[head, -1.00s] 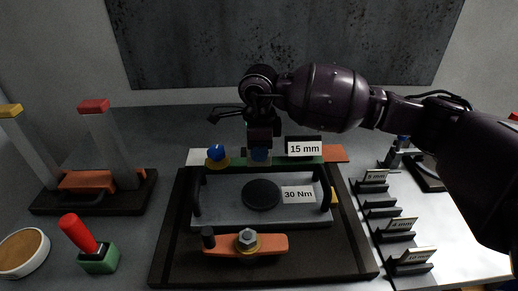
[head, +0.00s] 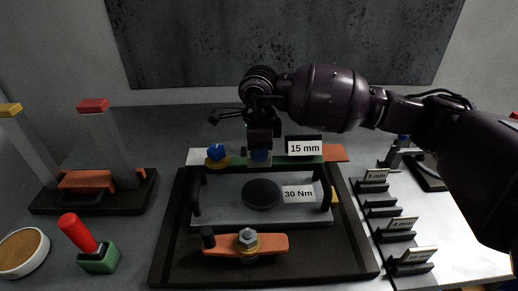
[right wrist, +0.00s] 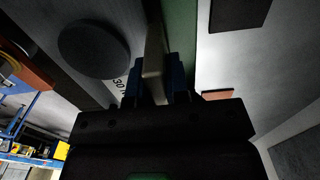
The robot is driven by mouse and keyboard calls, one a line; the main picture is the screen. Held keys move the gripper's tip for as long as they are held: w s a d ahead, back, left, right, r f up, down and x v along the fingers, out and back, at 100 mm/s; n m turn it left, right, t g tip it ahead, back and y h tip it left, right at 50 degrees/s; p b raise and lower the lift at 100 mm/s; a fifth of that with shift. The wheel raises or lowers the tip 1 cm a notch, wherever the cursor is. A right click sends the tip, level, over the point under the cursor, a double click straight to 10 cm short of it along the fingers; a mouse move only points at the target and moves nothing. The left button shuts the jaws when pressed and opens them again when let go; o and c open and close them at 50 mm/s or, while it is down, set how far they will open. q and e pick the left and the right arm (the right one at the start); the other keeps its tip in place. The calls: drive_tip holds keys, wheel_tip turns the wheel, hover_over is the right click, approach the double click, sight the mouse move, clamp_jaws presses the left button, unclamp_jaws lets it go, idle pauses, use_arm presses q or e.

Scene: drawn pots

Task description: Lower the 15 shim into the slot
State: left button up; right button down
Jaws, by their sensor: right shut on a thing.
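My right gripper (head: 260,150) points down at the back edge of the dark fixture in the head view. Its blue fingertips are shut on a flat grey-beige shim (right wrist: 154,65), seen nearly edge-on in the right wrist view. A "15 mm" label (head: 305,147) shows just right of the fingers; I cannot tell what carries it. The shim is over or beside the green bar (right wrist: 186,42) behind the grey plate (head: 225,196). The fingers hide the slot and the shim's lower edge, so I cannot tell whether it is inside. My left gripper is not in view.
An orange clamp bar (head: 268,244) with a bolt lies across the fixture front. A blue knob (head: 214,147) stands left of my fingers. A labelled shim rack (head: 398,236) is at right. A red-handled tool (head: 77,232) and an upright two-post stand (head: 60,203) are at left.

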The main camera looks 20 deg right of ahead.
sight(259, 166)
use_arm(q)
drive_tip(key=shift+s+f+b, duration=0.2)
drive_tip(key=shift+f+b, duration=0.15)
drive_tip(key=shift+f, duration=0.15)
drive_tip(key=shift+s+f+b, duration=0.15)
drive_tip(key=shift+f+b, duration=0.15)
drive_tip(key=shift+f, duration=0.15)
use_arm(e)
drive_tip(key=shift+f, duration=1.6)
drive_tip(key=c, duration=1)
unclamp_jaws()
drive_tip(key=shift+f, duration=0.1)
wheel_tip(259, 166, up, 4)
drive_tip(key=shift+f, duration=0.1)
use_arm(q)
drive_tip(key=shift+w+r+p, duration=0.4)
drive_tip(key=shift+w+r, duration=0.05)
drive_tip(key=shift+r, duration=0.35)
use_arm(e)
wheel_tip(259, 166, up, 7)
drive_tip(key=shift+r, duration=0.15)
